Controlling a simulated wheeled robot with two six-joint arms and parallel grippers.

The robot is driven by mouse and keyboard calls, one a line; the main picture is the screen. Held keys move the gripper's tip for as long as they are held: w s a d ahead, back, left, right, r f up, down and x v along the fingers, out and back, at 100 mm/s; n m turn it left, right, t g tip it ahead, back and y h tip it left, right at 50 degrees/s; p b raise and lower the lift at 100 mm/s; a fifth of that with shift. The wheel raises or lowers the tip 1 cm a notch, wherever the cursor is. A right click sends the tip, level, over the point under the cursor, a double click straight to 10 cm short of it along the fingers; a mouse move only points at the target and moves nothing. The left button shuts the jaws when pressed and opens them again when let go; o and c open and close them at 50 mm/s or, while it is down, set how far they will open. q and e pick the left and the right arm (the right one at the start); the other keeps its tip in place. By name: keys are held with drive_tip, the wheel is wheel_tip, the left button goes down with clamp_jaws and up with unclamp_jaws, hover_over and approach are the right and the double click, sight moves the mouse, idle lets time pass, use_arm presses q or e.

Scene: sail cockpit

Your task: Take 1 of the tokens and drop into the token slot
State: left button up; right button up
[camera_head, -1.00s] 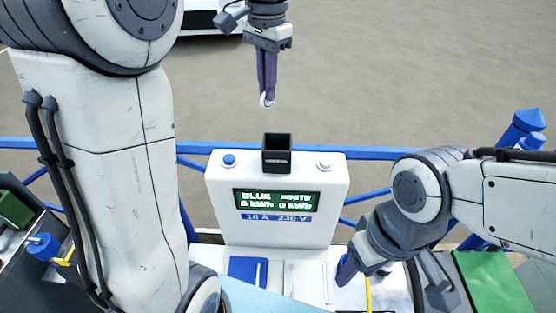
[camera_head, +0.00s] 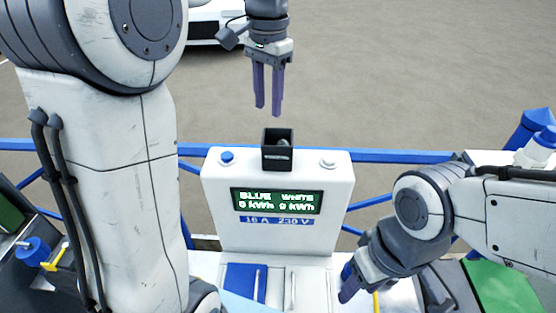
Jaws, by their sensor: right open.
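The token slot (camera_head: 270,160) is a dark open-topped box on top of the white meter pedestal. A small rounded greyish thing (camera_head: 284,142) shows inside its mouth and looks like a token, though most of it is hidden. My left gripper (camera_head: 268,108) points down just above the slot. Its two fingers are apart with nothing between them. My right gripper (camera_head: 349,285) is low at the right, beside the front of the pedestal. It is open, and I see nothing held in it.
The pedestal (camera_head: 225,210) has a lit display (camera_head: 277,201) reading BLUE and WHITE, a blue button (camera_head: 227,157) and a white button (camera_head: 328,163). A blue rail (camera_head: 400,156) runs behind it. A blue panel (camera_head: 243,281) lies at its foot.

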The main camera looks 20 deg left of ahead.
use_arm(q)
wheel_tip(320, 180, up, 10)
drive_tip(key=shift+r, duration=0.2)
idle(0.5)
drive_tip(key=shift+d, duration=0.1)
idle(0.6)
drive_tip(key=s+d+f+m+b, duration=0.1)
drive_tip(key=s+d+f+b, duration=0.25)
drive_tip(key=d+f, duration=0.65)
drive_tip(key=s+d+f+m+h+b, duration=0.1)
drive_tip(key=s+d+f+b, duration=0.2)
drive_tip(key=s+f, duration=1.7)
wheel_tip(320, 180, down, 3)
drive_tip(key=shift+d+r+m, duration=0.1)
drive_tip(key=shift+d+m, duration=0.2)
drive_tip(key=shift+d, duration=0.15)
